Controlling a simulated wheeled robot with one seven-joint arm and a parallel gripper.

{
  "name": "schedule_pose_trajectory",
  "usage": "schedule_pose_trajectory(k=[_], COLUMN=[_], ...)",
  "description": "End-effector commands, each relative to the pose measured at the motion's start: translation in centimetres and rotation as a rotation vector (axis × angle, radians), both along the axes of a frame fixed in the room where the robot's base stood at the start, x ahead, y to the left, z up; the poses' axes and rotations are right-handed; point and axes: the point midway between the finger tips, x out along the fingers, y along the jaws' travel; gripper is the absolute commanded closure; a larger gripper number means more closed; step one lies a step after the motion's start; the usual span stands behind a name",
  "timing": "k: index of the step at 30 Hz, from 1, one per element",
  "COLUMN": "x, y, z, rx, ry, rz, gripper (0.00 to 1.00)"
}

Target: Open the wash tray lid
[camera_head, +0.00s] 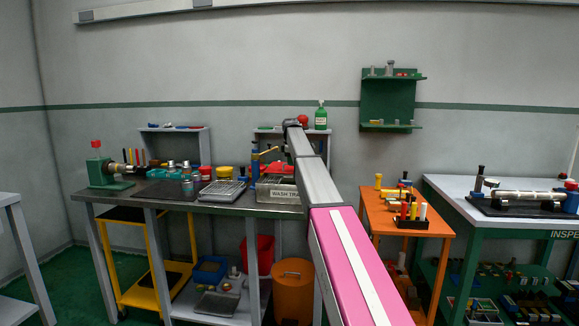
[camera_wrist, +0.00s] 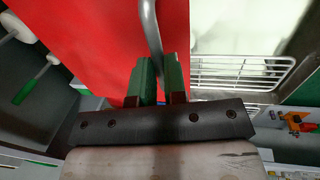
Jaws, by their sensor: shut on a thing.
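The wash tray (camera_head: 278,197) stands at the right end of the metal workbench, its front label partly covered by my arm. In the wrist view, a red panel, which looks like the lid (camera_wrist: 95,45), fills the upper left. A grey curved bar handle (camera_wrist: 149,25) runs along its right side. My gripper (camera_wrist: 160,72) has its green fingers shut on this handle. The pale tray inside and a wire rack (camera_wrist: 240,68) show to the right of the red panel. In the head view my arm hides the fingers and most of the lid, so its angle is unclear.
The workbench (camera_head: 230,208) holds a vise (camera_head: 105,172), bottles and trays left of the wash tray. A green bottle (camera_head: 321,116) stands on a small shelf behind. An orange table (camera_head: 400,222) and an inspection bench (camera_head: 470,205) stand to the right.

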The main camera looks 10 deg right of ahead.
Motion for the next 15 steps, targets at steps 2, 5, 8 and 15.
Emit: schedule_pose_trajectory(k=[2, 5, 8, 15], x=[2.1, 3.3, 4.2, 4.7], y=[-0.5, -1.0, -1.3, -1.5], z=[0.1, 0.0, 0.0, 0.0], rx=[0.001, 0.001, 0.001, 0.001], ry=[0.000, 0.001, 0.001, 0.001], rz=[0.000, 0.000, 0.000, 0.000], gripper=[1.00, 1.00, 1.00, 1.00])
